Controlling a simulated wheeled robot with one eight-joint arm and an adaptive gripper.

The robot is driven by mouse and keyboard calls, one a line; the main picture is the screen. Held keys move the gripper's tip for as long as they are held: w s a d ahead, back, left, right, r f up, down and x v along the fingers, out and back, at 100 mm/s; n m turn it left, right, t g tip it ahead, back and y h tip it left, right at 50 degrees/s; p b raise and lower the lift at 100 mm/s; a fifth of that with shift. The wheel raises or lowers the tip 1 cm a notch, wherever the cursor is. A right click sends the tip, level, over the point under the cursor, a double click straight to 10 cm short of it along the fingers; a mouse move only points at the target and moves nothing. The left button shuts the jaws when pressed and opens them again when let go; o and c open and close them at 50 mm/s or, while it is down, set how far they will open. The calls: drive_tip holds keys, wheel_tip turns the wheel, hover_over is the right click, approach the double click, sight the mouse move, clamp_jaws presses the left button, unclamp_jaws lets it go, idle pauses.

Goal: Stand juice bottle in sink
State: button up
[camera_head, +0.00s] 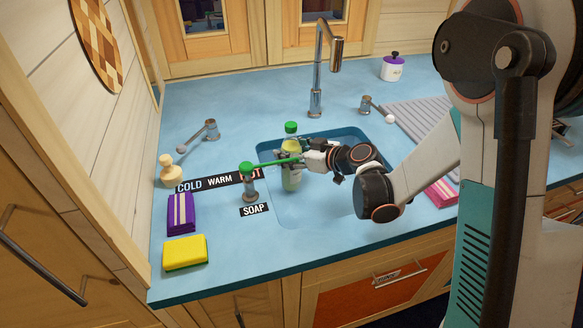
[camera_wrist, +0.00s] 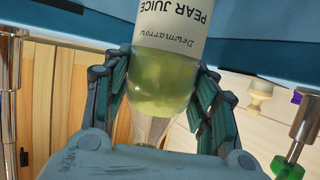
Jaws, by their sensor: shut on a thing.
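The juice bottle (camera_head: 291,179) has a green cap, yellow-green juice and a white label. It stands upright, cap up, over the left part of the blue sink (camera_head: 318,213). I cannot tell whether its base touches the sink floor. My gripper (camera_head: 288,160) reaches in from the right and is shut around the bottle's upper part. In the wrist view the bottle (camera_wrist: 166,78) shows upside down between both fingers, with "PEAR JUICE" on its label. My fingers hide part of the bottle in the head view.
A soap dispenser (camera_head: 249,186) with a long green spout stands left of the sink, its spout reaching close to my gripper. A tall faucet (camera_head: 317,80) rises behind. A yellow sponge (camera_head: 185,252), purple cloth (camera_head: 181,213) and grey drying mat (camera_head: 425,118) lie on the counter.

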drive_tip(key=shift+f+b, duration=0.95)
drive_tip(key=shift+f, duration=1.25)
drive_tip(key=shift+r, duration=0.1)
drive_tip(key=o, duration=1.7)
